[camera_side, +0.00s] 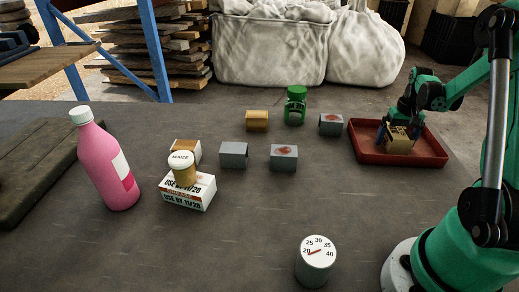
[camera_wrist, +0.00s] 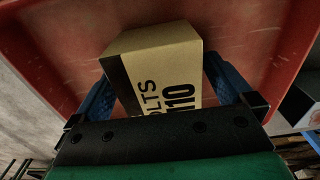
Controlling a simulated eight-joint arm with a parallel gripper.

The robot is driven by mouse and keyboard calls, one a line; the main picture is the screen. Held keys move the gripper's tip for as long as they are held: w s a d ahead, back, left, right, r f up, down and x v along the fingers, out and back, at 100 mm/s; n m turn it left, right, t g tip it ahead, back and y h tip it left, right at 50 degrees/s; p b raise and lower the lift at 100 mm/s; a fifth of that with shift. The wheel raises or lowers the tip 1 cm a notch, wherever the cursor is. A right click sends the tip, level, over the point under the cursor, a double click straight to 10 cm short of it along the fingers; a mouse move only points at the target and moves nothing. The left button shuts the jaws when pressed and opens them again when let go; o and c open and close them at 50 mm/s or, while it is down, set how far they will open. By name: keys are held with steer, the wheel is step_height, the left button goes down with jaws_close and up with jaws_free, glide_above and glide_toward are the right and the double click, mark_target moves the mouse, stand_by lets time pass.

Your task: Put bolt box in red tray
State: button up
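The bolt box (camera_side: 398,142) is a small tan box inside the red tray's outline (camera_side: 368,157) at the right. In the wrist view the box (camera_wrist: 160,65) shows black lettering ending in "LTS" and "110", and a dark side. My gripper (camera_side: 402,124) is over the tray, its fingers pointing down at the box. In the wrist view the blue fingers of my gripper (camera_wrist: 155,80) lie along both sides of the box, tips against it. The red tray floor (camera_wrist: 240,30) shows behind it. I cannot tell whether the box touches the floor.
Grey boxes (camera_side: 234,155) (camera_side: 284,158) (camera_side: 331,125), a tan box (camera_side: 257,121) and a green jar (camera_side: 295,106) stand left of the tray.

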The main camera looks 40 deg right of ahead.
mark_target(399, 131)
step_height(399, 131, up, 12)
steer(key=shift+f, duration=0.2)
steer(key=w+a+r+n+t+h, duration=0.1)
steer(key=w+a+r+n, duration=0.15)
steer(key=a, duration=0.45)
steer(key=w+a+r+n+t+h, duration=0.1)
steer(key=w+a+n+t, duration=0.15)
steer(key=a, duration=0.45)
steer(key=a+f+n+t+y, duration=0.2)
steer(key=a+n+t, duration=0.1)
steer(key=a, duration=1.3)
steer(key=shift+s+n+t, duration=0.35)
steer(key=shift+s+n, duration=0.05)
steer(key=shift+n, duration=0.1)
